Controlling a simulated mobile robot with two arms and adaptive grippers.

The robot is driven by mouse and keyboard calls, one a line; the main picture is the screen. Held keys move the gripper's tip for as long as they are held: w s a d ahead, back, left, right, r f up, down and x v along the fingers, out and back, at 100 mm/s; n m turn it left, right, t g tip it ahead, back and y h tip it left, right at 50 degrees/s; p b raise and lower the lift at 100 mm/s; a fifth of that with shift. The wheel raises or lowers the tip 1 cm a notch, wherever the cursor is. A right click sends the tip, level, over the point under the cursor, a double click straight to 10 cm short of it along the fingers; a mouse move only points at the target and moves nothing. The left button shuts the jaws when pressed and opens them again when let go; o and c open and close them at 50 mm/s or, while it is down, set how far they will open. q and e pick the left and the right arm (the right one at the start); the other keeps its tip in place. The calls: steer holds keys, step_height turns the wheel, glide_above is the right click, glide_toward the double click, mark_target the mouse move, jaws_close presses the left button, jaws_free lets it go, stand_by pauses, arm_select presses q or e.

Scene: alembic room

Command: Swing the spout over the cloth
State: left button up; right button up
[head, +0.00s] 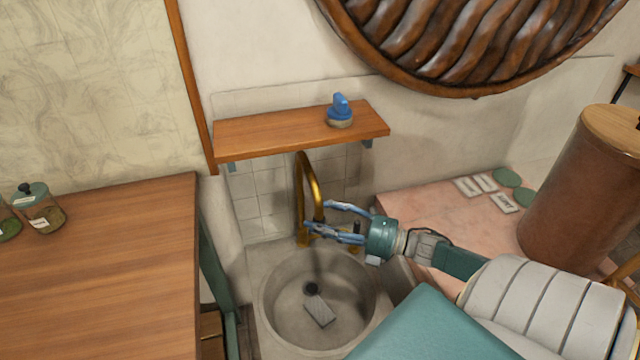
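The brass spout (299,190) rises behind the stone sink and curves over in a tall arch, its end toward the basin. My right gripper (318,217) reaches in from the right beside the spout. Its blue fingers are spread apart, with their tips close to the spout's lower end. I cannot tell whether they touch it. A small grey rectangular piece (320,311) lies in the basin near the dark drain; it may be the cloth, but I cannot tell. My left gripper is not in view.
The sink (271,320) sits between a wooden counter (110,270) and a pinkish stone counter (425,207). A wooden shelf (270,133) with a blue-topped object (341,110) hangs above the spout. A large brown canister (575,190) stands at right.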

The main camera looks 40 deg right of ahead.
steer(key=shift+s+f, duration=0.1)
steer(key=shift+f, duration=0.2)
steer(key=shift+s+d, duration=0.2)
steer(key=shift+s, duration=0.15)
steer(key=v, duration=1.1)
steer(key=shift+r, duration=0.2)
